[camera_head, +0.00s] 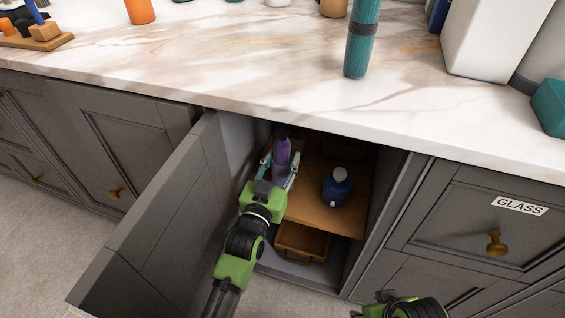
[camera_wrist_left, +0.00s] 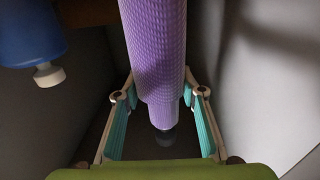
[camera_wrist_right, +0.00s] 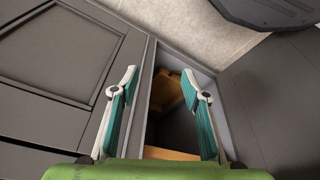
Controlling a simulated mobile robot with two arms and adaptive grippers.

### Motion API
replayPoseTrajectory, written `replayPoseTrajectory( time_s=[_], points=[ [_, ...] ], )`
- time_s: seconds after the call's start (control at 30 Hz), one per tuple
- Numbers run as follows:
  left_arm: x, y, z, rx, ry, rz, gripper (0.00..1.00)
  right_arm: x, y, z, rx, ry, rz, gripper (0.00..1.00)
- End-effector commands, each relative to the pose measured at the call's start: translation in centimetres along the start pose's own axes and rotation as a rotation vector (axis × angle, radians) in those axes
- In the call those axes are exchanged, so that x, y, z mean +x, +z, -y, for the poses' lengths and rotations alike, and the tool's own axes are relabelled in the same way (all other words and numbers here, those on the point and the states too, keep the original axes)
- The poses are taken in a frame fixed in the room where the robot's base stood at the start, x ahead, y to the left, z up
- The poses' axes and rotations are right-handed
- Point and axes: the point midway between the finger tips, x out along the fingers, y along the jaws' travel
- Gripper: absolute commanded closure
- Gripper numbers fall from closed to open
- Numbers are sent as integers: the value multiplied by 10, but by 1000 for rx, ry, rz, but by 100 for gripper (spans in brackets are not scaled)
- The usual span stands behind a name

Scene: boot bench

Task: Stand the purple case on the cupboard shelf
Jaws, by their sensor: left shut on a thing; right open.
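The purple case (camera_head: 282,158) is a tall ridged tube inside the open cupboard, over the left part of the wooden shelf (camera_head: 305,211). My left gripper (camera_head: 280,167) reaches in past the open door and is shut on the case. The case (camera_wrist_left: 158,45) looks upright; whether its base touches the shelf is hidden. It also shows between the left fingers (camera_wrist_left: 160,105) in the left wrist view. My right gripper (camera_wrist_right: 160,85) is open and empty, outside in front of the cupboards; only part of it shows at the bottom of the head view.
A blue bottle with a pale cap (camera_head: 336,190) stands on the shelf right of the case. A wooden box (camera_head: 302,242) sits below the shelf. The open door (camera_head: 160,215) is close left of my left arm. The countertop (camera_head: 230,65) overhangs, with a teal bottle (camera_head: 362,40) on it.

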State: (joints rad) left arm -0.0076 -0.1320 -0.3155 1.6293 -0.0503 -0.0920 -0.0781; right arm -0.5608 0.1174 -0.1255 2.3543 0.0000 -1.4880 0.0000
Motion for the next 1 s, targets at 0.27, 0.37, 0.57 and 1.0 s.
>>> replayPoseTrajectory(
  time_s=[0.27,0.37,0.57,1.0],
  points=[
    [0,3,0,0,0,-5,94,-7,0,0,0,1,-2,58],
    [0,3,0,0,0,-5,94,-7,0,0,1,1,-2,58],
    [0,7,0,1,0,-1,46,-11,-1,0,1,1,-6,58],
    [-4,4,0,1,0,0,46,-11,-2,-1,1,1,-8,58]
  ],
)
